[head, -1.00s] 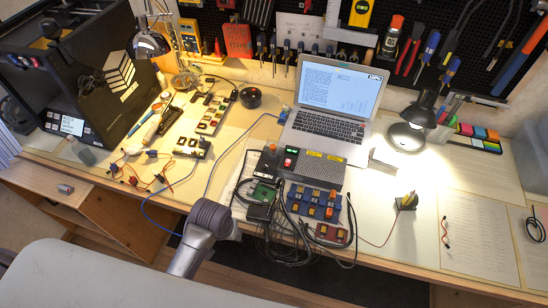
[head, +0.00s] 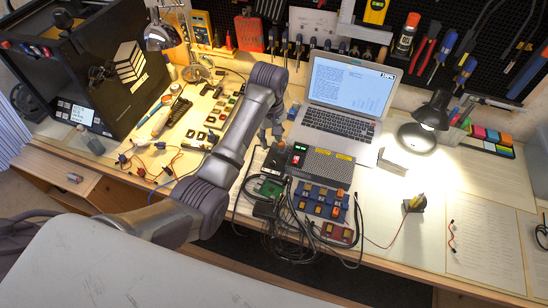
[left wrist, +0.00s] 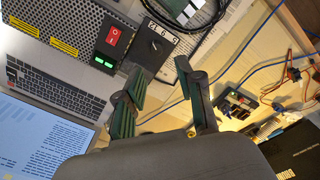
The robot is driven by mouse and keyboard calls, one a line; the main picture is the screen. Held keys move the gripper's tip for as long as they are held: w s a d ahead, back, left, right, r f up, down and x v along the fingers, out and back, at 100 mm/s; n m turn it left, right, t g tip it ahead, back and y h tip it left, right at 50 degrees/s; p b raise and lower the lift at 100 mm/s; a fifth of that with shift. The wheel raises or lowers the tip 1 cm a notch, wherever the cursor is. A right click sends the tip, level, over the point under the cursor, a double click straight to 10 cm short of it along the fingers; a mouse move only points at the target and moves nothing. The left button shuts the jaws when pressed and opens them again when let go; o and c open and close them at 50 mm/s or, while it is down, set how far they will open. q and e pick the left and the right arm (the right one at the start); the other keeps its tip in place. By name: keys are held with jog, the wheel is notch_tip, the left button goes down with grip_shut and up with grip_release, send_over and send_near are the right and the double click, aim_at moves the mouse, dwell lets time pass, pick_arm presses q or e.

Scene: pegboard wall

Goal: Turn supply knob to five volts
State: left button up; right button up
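The supply (head: 325,168) is a grey perforated box in front of the laptop. Its dark front panel has a red switch and a green display. The black knob (left wrist: 155,46) shows in the left wrist view beside the red switch (left wrist: 115,38), with a white number strip along its edge; its pointer setting is too small to read surely. In the head view the knob panel (head: 275,160) is just below my left gripper (head: 272,134). In the left wrist view my left gripper (left wrist: 161,73) is open, its green-padded fingers apart and empty, near the knob. My right gripper is out of view.
The laptop (head: 340,115) stands right behind the supply. Blue switch blocks (head: 320,203) and tangled black cables (head: 285,235) lie in front of it. A lit lamp (head: 425,120) stands at the right. The paper-covered bench at right is mostly clear.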

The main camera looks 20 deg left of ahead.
aim_at(273, 160)
pick_arm(q)
jog(key=shift+n, duration=0.4)
jog(key=f, duration=0.8)
jog(key=w+f, duration=0.1)
jog(key=f, duration=0.3)
jog(key=shift+w+d, duration=0.1)
jog(key=shift+r, duration=0.1)
grip_shut()
